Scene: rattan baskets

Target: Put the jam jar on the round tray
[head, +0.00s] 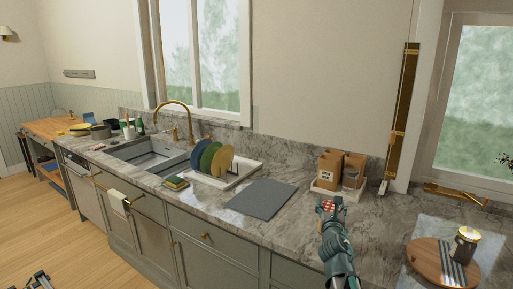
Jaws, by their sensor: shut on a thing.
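My gripper (330,204) is over the marble counter, in front of a small tray with brown containers. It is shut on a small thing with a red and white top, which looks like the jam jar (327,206). My gripper hides most of the jar. The round tray (424,260) is a wooden disc at the lower right, to the right of my gripper. A striped cloth (453,270) and a metallic jar or mug (466,244) are on it.
The small tray (320,188) holds brown containers (331,166) behind my gripper. A grey mat (261,199) lies to the left. Further left are a dish rack (238,176) with plates and the sink (150,154). The counter between my gripper and the round tray looks clear.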

